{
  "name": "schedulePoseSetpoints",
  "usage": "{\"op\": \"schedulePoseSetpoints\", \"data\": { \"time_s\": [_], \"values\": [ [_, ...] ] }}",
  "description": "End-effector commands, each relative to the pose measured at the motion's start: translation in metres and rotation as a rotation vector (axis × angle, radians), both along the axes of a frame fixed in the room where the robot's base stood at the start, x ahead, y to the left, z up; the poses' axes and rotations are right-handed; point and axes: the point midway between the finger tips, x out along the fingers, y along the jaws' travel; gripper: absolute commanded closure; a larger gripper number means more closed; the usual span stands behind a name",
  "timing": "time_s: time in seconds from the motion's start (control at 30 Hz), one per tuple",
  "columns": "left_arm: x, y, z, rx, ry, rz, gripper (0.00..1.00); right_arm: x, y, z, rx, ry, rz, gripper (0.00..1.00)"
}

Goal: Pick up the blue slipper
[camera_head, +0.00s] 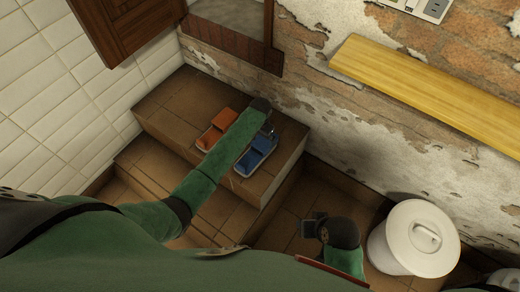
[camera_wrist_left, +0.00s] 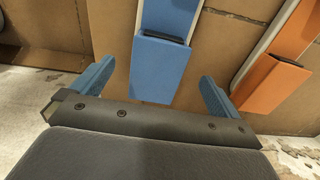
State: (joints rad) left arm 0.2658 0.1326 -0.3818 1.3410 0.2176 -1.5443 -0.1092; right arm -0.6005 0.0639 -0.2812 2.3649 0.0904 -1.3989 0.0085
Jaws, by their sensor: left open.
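The blue slipper (camera_head: 256,158) lies on the brown tiled step, to the right of the orange slipper (camera_head: 213,131). My left arm reaches over the step between them, and my left gripper (camera_head: 268,130) is at the far end of the blue slipper. In the left wrist view the blue slipper (camera_wrist_left: 161,66) shows between the two blue fingers of my open left gripper (camera_wrist_left: 156,74). The fingers look apart from it on both sides. The orange slipper (camera_wrist_left: 272,84) is right of the fingers there. My right gripper (camera_head: 313,225) is low, in front of the step; its jaws are unclear.
A white lidded bin (camera_head: 412,240) stands at the lower right. A yellow wooden shelf (camera_head: 430,90) juts from the peeling brick wall. A wooden cabinet (camera_head: 128,25) hangs at the upper left. The tiled step (camera_head: 170,100) is bare left of the slippers.

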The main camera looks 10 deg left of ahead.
Motion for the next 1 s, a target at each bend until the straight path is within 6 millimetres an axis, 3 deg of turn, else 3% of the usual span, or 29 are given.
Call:
{"op": "schedulePoseSetpoints", "data": {
  "time_s": [0.6,0.9,1.0],
  "values": [
    [-0.003,0.001,-0.066,-0.001,0.000,-0.001,0.00,-0.007,-0.008,0.009,-0.016,0.020,-0.004,0.64],
    [-0.003,0.001,-0.070,0.000,0.000,-0.001,0.00,-0.007,-0.008,0.007,-0.016,0.023,-0.004,0.64],
    [-0.003,0.001,-0.070,0.000,0.000,-0.001,0.20,-0.005,-0.008,0.008,-0.017,0.021,-0.005,0.64]
  ]
}}
